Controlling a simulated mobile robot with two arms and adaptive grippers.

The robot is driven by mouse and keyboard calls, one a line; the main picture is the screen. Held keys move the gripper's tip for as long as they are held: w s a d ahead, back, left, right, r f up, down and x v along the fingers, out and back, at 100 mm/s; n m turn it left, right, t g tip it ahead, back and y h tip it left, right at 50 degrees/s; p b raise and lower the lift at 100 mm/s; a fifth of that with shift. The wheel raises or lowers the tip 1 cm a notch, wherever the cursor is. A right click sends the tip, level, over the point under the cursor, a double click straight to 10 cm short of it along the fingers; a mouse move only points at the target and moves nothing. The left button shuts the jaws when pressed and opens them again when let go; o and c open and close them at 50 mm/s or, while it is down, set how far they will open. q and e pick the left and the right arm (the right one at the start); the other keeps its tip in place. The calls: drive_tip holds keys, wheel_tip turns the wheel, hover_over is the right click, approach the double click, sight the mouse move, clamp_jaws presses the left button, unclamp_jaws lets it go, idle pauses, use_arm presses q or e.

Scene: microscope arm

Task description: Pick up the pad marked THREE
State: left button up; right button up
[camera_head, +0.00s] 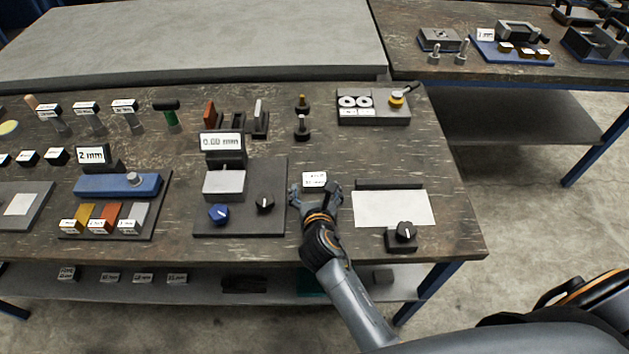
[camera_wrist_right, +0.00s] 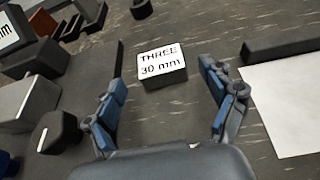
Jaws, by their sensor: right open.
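The pad marked THREE (camera_wrist_right: 161,67) is a small dark block with a white top reading "THREE 30 mm". It lies on the dark workbench and also shows in the head view (camera_head: 315,178), just beyond my right gripper. My right gripper (camera_head: 315,191) is open, and in the right wrist view its blue-padded fingers (camera_wrist_right: 166,98) stand apart to the left and right of the pad's near side. The pad is not held. My left gripper is not in view.
A device with a "0.00 mm" display (camera_head: 222,143) and knobs stands left of my right gripper. A white sheet (camera_head: 392,208) with a dark bar behind it lies to the right, with a knob box (camera_head: 402,240) in front. Small posts (camera_head: 302,127) stand farther back.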

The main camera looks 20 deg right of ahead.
sight(315, 182)
drive_tip(key=x, duration=0.3)
drive_tip(key=shift+s+r, duration=0.1)
drive_tip(key=shift+s, duration=0.05)
drive_tip(key=shift+c, duration=1.3)
drive_tip(key=c, duration=1.4)
clamp_jaws()
drive_tip(key=shift+r, duration=0.15)
